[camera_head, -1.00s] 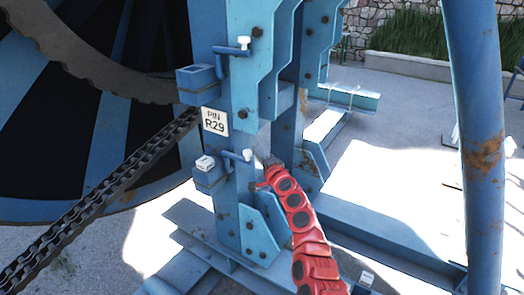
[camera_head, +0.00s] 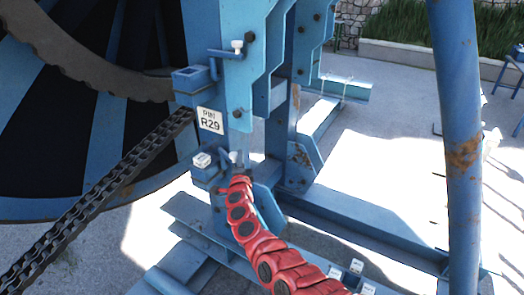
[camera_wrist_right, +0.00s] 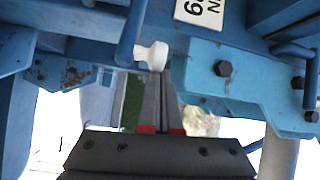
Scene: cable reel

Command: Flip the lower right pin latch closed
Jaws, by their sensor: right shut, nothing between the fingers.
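The lower pin latch sits on the blue post just below the PIN R29 sign (camera_head: 210,120). Its white knob (camera_head: 233,156) is partly hidden behind my right gripper and arm. In the right wrist view the white knob (camera_wrist_right: 155,55) is on a blue bar, right at the tips of my right gripper (camera_wrist_right: 163,75). The fingers are shut with nothing between them. The tips look very close to the knob; I cannot tell if they touch. In the head view the right gripper (camera_head: 239,174) is small and mostly hidden by its red arm. My left gripper is not in view.
The upper latch, with a white knob (camera_head: 237,45), is above the sign. A chain (camera_head: 100,190) runs diagonally beside the large reel at left. A blue round post (camera_head: 460,150) stands at right. Paved ground (camera_head: 395,140) is open between the posts.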

